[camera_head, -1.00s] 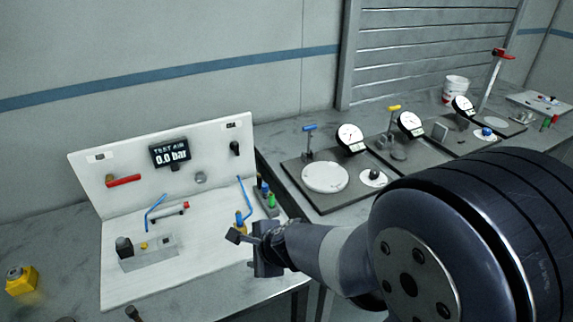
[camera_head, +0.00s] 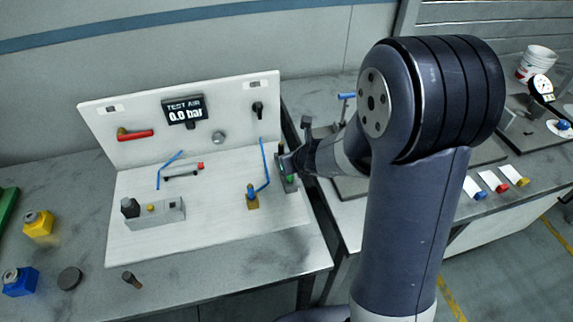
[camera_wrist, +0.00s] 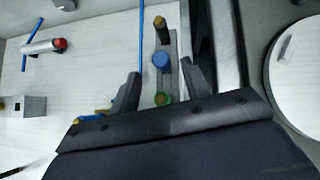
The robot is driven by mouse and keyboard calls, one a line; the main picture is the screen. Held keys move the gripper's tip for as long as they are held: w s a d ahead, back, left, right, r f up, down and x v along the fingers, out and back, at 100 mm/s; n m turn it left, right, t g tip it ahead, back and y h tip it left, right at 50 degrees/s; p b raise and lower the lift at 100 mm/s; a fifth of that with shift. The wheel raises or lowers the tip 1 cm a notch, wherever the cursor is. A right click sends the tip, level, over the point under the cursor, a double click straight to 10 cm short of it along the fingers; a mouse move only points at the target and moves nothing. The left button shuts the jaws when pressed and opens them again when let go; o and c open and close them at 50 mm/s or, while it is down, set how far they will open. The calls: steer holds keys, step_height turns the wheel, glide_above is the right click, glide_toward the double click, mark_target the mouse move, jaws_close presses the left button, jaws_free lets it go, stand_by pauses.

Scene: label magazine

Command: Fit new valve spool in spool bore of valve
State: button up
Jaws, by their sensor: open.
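The valve looks to be the grey block (camera_head: 172,210) with a black part and a yellow button, at the front left of the white board; a grey block also shows at the left of the wrist view (camera_wrist: 30,106). I cannot make out its spool bore. A narrow dark rack (camera_wrist: 171,45) holds upright pieces with dark, blue (camera_wrist: 161,61) and green (camera_wrist: 162,98) tops; I cannot tell which is the new spool. My gripper (camera_wrist: 160,82) is open above the rack, its fingers either side of the row. In the head view my gripper (camera_head: 288,165) partly hides the rack.
A brass-coloured fitting (camera_head: 252,202) with a blue tube stands left of the rack. The upright panel (camera_head: 110,122) with its display (camera_head: 184,109) rises behind. A small dark-and-brown piece (camera_head: 131,279) stands on the front bench. A round white plate (camera_wrist: 294,72) lies to the right.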

steer(key=shift+b+x, duration=0.6)
steer(key=shift+x, duration=2.1)
steer(key=shift+d+f, duration=0.1)
steer(key=shift+d, duration=0.05)
steer(key=shift+c, duration=0.6)
jaws_close()
